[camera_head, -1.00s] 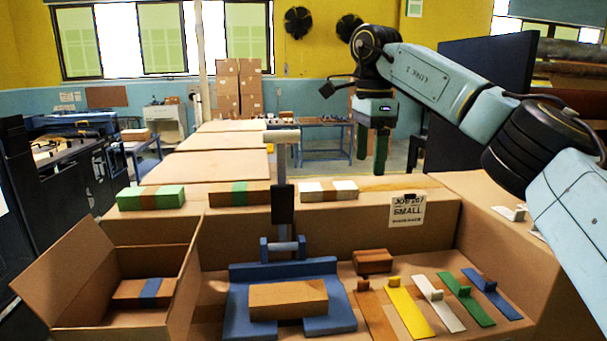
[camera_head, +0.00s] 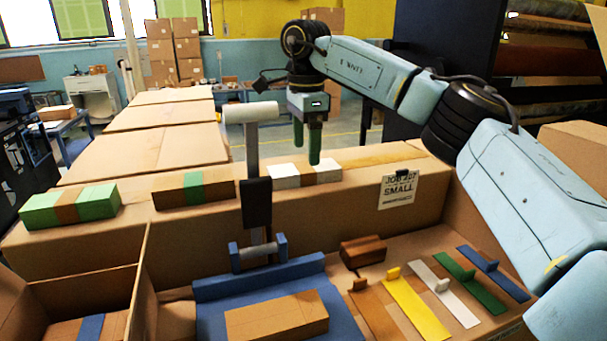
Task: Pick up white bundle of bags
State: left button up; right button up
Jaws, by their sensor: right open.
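The white bundle of bags (camera_head: 284,176) lies on the cardboard ledge at the back, white at both ends with a brown band around its middle. My right gripper (camera_head: 306,155) points down over this bundle, with its two green fingers apart and empty. The fingertips appear near the bundle's top; I cannot tell whether they touch it. One finger overlaps the bundle's right part in the picture. My left gripper is not in view.
On the same ledge lie a brown bundle with a green band (camera_head: 194,188) and a green bundle (camera_head: 70,205). A blue press (camera_head: 262,286) with an upright lever (camera_head: 252,150) stands in front. Coloured strips (camera_head: 416,308) lie at the right.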

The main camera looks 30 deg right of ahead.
aim_at(304, 167)
jog(key=shift+f, duration=0.25)
jog(key=f, duration=0.1)
jog(key=f+p, duration=0.1)
jog(key=f, duration=0.2)
jog(key=shift+w+f, duration=0.2)
jog(key=shift+w, duration=0.05)
jog(key=shift+f, duration=0.25)
jog(key=shift+a, duration=0.1)
jog(key=shift+c, duration=0.4)
jog(key=c, duration=1)
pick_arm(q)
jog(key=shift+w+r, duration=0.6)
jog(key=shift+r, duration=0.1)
pick_arm(e)
jog(key=shift+c, duration=0.2)
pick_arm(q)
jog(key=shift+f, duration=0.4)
pick_arm(e)
notch_tip(304, 167, up, 10)
